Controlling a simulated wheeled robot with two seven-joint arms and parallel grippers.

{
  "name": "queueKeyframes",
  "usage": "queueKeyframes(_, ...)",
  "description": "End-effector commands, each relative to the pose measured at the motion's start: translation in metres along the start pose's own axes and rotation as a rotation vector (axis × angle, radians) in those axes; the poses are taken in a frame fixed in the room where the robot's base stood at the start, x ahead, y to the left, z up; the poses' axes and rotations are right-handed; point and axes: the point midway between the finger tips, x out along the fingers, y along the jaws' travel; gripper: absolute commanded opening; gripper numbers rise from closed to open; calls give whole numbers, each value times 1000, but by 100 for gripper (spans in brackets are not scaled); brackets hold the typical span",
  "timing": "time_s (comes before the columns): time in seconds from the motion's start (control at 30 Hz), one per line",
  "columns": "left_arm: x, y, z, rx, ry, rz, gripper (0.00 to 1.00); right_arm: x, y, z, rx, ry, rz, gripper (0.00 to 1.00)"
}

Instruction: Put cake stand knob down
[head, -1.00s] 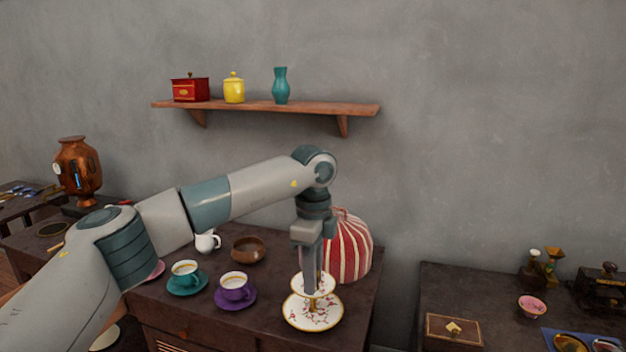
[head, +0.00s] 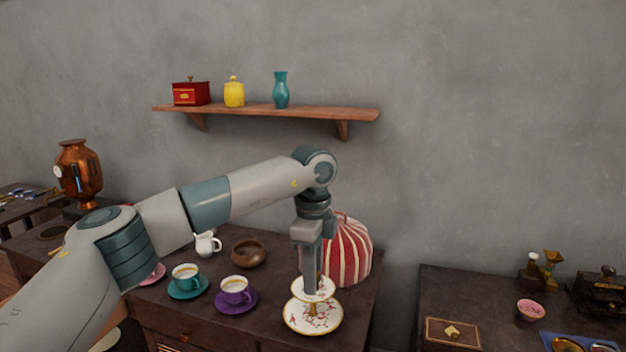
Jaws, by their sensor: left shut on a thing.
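The two-tier cake stand (head: 313,318) has white plates with a floral pattern and gold rims. It stands upright at the front right of the dark wooden table. My left gripper (head: 312,284) points straight down over the small upper plate, shut at the stand's top. The knob itself is hidden by the fingers. The lower plate appears to rest on the table top. My right gripper is not in the head view.
A red-and-white striped tea cosy (head: 350,252) stands close behind the gripper. A purple cup (head: 235,289), a teal cup (head: 185,276), a brown bowl (head: 249,253) and a white jug (head: 207,244) stand to the left. A shelf (head: 270,112) hangs above.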

Motion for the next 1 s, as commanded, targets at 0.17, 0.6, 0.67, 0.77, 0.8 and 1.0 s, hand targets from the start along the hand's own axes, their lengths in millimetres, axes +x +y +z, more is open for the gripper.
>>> queueKeyframes(0.17, 1, 0, 0, 8, 0, 0, 0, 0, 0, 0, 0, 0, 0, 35)
queueKeyframes(0.6, 44, 22, 17, 445, 3, 2, 0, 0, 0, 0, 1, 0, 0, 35)
queueKeyframes(0.67, 55, 28, 21, 557, 3, 2, 0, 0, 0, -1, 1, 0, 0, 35)
queueKeyframes(0.77, 72, 39, 27, 754, 4, 2, 0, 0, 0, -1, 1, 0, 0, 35)
queueKeyframes(0.8, 79, 43, 30, 831, 4, 2, 0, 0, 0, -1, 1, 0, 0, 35)
queueKeyframes(1.0, 112, 67, 42, 1225, 5, 2, 0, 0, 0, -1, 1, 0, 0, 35)
